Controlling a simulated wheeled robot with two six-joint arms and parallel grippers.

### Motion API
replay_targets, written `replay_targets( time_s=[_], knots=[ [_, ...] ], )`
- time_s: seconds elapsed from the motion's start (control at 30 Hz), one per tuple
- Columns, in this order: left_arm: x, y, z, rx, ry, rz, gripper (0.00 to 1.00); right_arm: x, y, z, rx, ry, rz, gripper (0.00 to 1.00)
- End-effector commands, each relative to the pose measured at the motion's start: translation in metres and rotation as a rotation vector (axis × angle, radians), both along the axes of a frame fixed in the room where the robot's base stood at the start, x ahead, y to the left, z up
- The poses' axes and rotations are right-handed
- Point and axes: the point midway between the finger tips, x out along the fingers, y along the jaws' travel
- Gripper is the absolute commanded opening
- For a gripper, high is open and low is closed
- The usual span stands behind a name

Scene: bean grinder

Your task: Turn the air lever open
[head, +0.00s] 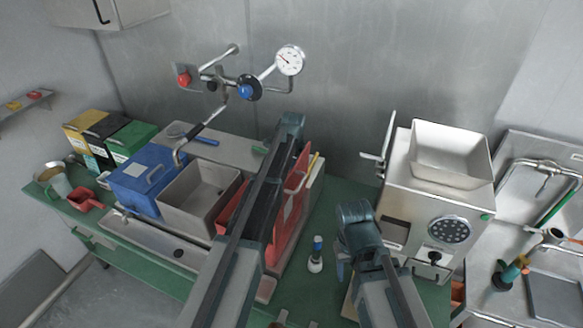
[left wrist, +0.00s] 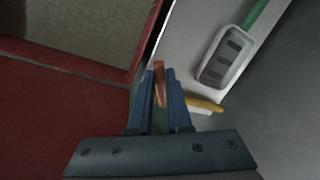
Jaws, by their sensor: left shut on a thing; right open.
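My left gripper (left wrist: 158,98) is shut on a narrow copper-coloured piece (left wrist: 159,82) beside a red box (left wrist: 60,90). I cannot tell whether this piece is the air lever. In the head view my left arm covers its own fingertips and part of the red box (head: 291,218). My right gripper (head: 342,264) is open and empty, in front of the steel grinder (head: 405,190). A pale lever-like part (head: 379,157) stands on the grinder's left side. On the back wall are pipes with a red knob (head: 183,80), a blue knob (head: 246,91) and a gauge (head: 289,60).
A grey brush with a green handle (left wrist: 226,55) and a yellow handle (left wrist: 204,104) lie close to the left gripper. A grey bin (head: 197,195) and a blue box (head: 143,180) stand left. A small bottle (head: 315,258) stands on the green table (head: 330,200) between the arms.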

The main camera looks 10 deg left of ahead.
Motion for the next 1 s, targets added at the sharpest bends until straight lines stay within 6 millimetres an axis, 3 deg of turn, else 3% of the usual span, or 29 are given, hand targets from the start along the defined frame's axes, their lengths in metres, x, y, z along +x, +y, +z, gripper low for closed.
replay_targets(
  time_s=[0.47,0.5,0.63,1.0],
  knots=[
    [-0.0007,-0.0003,-0.0001,0.0,0.0,0.014,0.0,0.0,0.0,0.0,0.0,0.0,0.0,0.5],
    [-0.0007,-0.0004,-0.0001,0.0,0.0,0.014,0.22,0.0,0.0,0.0,0.0,0.0,0.0,0.5],
    [-0.0007,-0.0004,-0.0001,0.0,0.0,0.014,0.46,0.0,0.0,0.0,0.0,0.0,0.0,0.5],
    [-0.0009,-0.0005,0.0013,0.0,0.0,0.014,0.47,0.0,0.0,0.0013,0.0,0.0,0.0,0.5]
  ],
)
